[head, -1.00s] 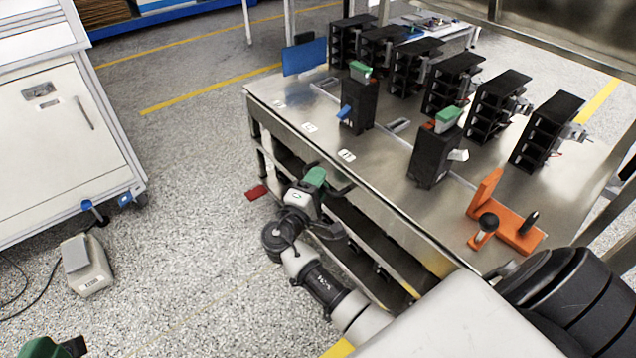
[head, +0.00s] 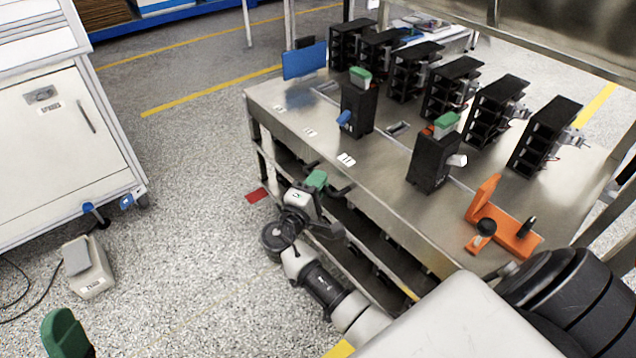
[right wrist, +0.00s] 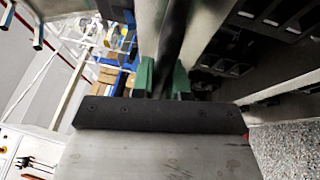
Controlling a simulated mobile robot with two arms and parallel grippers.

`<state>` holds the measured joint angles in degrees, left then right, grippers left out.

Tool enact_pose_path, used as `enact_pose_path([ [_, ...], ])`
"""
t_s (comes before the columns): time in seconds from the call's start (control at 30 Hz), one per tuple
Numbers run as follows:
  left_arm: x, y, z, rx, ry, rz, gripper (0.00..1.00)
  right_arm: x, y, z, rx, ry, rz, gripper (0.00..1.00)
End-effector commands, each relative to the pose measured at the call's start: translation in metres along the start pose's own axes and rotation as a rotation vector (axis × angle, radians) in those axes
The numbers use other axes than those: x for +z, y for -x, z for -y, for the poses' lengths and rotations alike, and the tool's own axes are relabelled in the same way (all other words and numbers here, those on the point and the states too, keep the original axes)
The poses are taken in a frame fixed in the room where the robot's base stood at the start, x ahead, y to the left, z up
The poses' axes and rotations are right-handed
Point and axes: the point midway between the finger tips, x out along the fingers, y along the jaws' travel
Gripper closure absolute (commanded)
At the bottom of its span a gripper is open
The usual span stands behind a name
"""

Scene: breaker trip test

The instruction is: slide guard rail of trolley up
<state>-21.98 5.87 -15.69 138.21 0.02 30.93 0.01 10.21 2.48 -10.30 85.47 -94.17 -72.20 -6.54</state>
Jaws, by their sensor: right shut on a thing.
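A steel-topped trolley or bench (head: 375,175) with shelves below fills the middle and right of the head view. My right gripper (head: 318,183), with green fingers, is at its front edge, beside dark handle-like parts. In the right wrist view, the green fingers (right wrist: 163,82) are shut on a dark upright bar (right wrist: 172,50), seemingly the guard rail. Its full length and lower part are hidden by the gripper and wrist. Only a green part of my left gripper (head: 66,335) shows at the bottom left; its opening cannot be made out.
Two black breakers (head: 358,110) (head: 432,160) with green tops stand on the steel top, with several black racks behind. An orange bracket (head: 515,235) is near the right corner. A white cabinet (head: 60,130) and a foot pedal (head: 88,268) are at left.

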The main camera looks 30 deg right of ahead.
Motion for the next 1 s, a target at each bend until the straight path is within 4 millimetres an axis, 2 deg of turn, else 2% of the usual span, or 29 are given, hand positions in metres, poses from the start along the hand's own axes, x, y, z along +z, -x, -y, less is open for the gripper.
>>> enact_pose_path([
  [0.03,0.006,-0.004,0.001,-0.002,-0.004,0.063,0.05,0.0,-0.002,-0.009,0.004,-0.002,0.0,1.0],
  [0.23,0.037,0.0,0.006,-0.011,-0.018,0.323,0.05,0.001,-0.005,-0.025,0.005,-0.001,0.0,1.0],
  [0.5,0.073,0.02,0.014,-0.027,-0.031,0.658,0.05,0.003,-0.007,-0.043,0.003,-0.003,0.0,1.0],
  [0.7,0.085,0.032,0.017,-0.034,-0.036,0.785,0.05,0.003,-0.008,-0.049,0.003,-0.001,0.0,1.0],
  [1.0,0.086,0.034,0.017,-0.035,-0.036,0.798,0.05,0.003,-0.009,-0.051,0.007,-0.001,0.001,1.0],
])
